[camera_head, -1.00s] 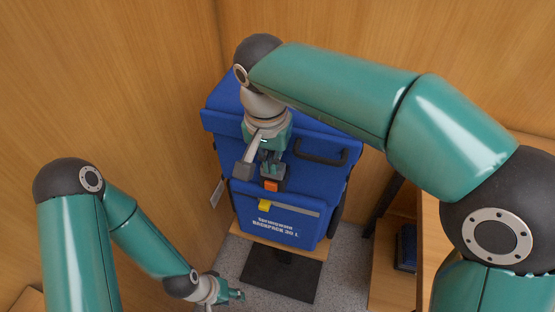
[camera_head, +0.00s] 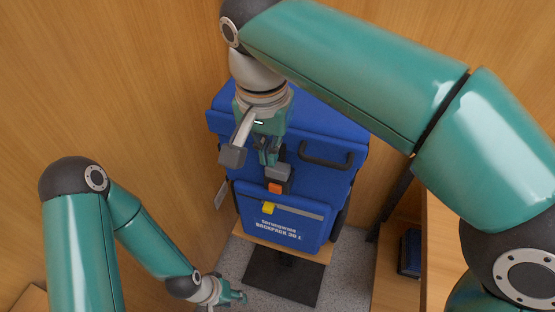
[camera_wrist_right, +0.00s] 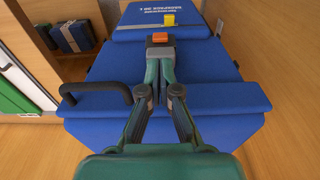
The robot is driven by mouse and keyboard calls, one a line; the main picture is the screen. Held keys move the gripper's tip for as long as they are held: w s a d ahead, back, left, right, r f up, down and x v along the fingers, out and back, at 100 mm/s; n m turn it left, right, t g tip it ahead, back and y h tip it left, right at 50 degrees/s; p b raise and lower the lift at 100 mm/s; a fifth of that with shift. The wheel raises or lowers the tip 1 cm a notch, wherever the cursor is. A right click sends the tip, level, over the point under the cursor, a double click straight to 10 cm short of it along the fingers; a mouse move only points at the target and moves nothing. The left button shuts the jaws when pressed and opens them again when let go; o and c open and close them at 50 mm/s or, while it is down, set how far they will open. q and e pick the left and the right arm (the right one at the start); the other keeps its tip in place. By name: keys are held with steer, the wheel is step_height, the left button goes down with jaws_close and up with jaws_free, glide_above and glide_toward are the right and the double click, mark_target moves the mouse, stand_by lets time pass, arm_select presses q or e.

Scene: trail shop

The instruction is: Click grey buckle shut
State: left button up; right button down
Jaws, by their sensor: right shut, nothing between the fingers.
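The grey buckle (camera_head: 279,172) is on the front of the blue backpack (camera_head: 326,184), with an orange part (camera_head: 275,188) directly below it. In the right wrist view the grey buckle (camera_wrist_right: 159,50) and orange part (camera_wrist_right: 160,37) lie just beyond my fingertips. I cannot tell whether its halves are fully engaged. My right gripper (camera_head: 267,159) is shut and empty, pointing down just above the buckle; its closed fingers also show in the right wrist view (camera_wrist_right: 159,62). My left gripper (camera_head: 239,297) hangs low, left of the backpack and away from the buckle; its finger opening is too small to judge.
A yellow tab (camera_head: 268,208) sits on the grey band below the buckle. A black carry handle (camera_head: 325,157) is right of it. The backpack stands on a wooden stand (camera_head: 316,254) with a dark base (camera_head: 281,276). Wooden walls enclose the left and back; shelves stand right.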

steer(key=shift+s+a+r, duration=0.1)
steer(key=shift+s+r, duration=0.1)
steer(key=shift+r, duration=1.25)
steer(key=shift+s+r, duration=0.15)
steer(key=shift+r, duration=1.3)
